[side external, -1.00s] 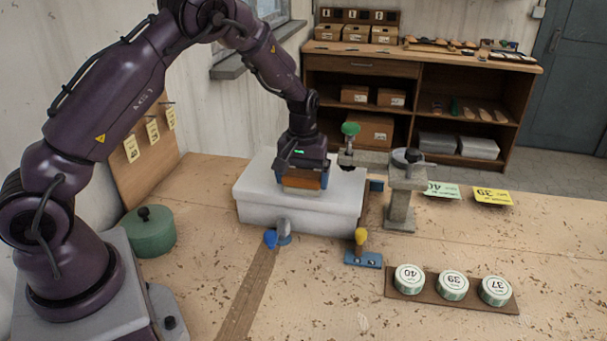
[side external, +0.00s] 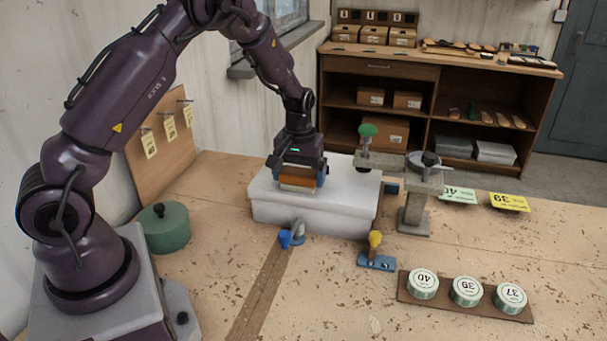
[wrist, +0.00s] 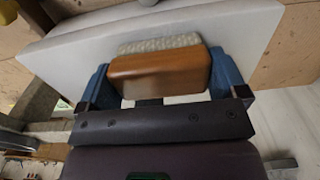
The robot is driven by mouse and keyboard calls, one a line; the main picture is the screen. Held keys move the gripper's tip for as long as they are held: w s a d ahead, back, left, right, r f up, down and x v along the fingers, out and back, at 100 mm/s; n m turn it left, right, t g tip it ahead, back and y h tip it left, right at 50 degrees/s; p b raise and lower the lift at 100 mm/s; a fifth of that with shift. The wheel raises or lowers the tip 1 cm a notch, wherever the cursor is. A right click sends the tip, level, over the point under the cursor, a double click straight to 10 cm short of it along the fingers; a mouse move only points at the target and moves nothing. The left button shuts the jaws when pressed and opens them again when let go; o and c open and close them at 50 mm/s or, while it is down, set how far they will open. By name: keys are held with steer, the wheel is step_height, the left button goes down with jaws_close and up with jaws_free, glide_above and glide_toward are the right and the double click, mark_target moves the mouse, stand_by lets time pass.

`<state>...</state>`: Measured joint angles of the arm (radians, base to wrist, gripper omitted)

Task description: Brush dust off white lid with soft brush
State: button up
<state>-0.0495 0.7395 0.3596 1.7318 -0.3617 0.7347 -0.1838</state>
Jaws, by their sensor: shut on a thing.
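My gripper (side external: 298,174) is shut on the wooden back of the soft brush (side external: 298,182), bristles downward. The brush is over the front left part of the white lid (side external: 348,184), at or just above its surface; I cannot tell whether the bristles touch. The lid sits on a pale box on the bench. In the wrist view the brown brush block (wrist: 160,72) is between my two blue fingers, with pale bristles beyond it, and the lid (wrist: 85,45) spreads behind. I cannot make out dust on the lid.
Blue-knobbed (side external: 285,239) and yellow-knobbed (side external: 376,243) clamps stand in front of the box. A grey stand (side external: 415,205) with a green-knobbed arm is right of it. A green pot (side external: 164,228) is at left. Numbered tins (side external: 466,292) lie front right. Bench carries scattered debris.

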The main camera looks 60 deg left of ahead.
mark_target(318, 192)
steer(key=shift+s, duration=0.1)
steer(key=shift+s+a, duration=1.5)
steer(key=shift+a, duration=0.05)
steer(key=shift+w+d, duration=1.6)
steer(key=shift+w+d, duration=1.5)
steer(key=shift+d, duration=0.05)
steer(key=shift+f, duration=0.1)
